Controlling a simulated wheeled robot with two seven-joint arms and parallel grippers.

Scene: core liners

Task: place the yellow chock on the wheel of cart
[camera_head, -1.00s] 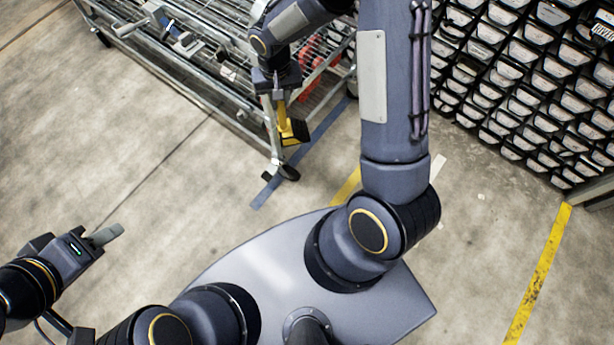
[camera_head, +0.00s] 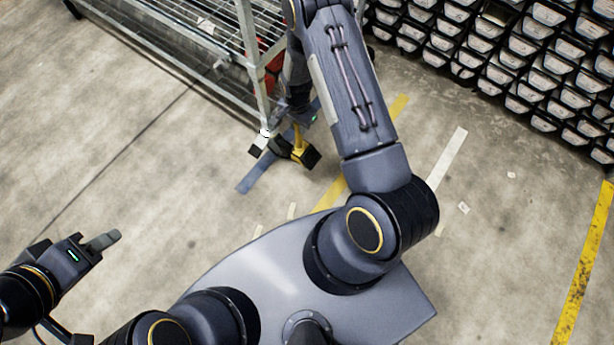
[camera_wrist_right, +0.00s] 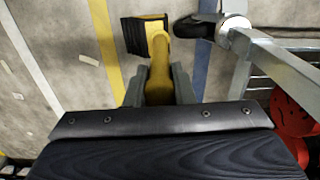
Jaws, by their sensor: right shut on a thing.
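The yellow chock (camera_head: 305,153), with a black face, is low near the floor in the head view, just right of the cart's corner wheel (camera_head: 277,147). My right gripper (camera_head: 297,117) is shut on its yellow handle. In the right wrist view, the gripper's fingers (camera_wrist_right: 160,84) hold the handle, and the chock's wedge (camera_wrist_right: 147,36) points away from me. The black caster wheel (camera_wrist_right: 196,26) is beside it, with a small gap. I cannot tell whether the chock touches the floor.
The metal wire cart (camera_head: 190,45) stands at the top left, its leg close to my right arm. A rack of black bins (camera_head: 530,70) fills the upper right. Red items (camera_wrist_right: 290,115) sit on the cart. The floor at left is clear, and tape lines (camera_head: 262,170) mark the floor.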

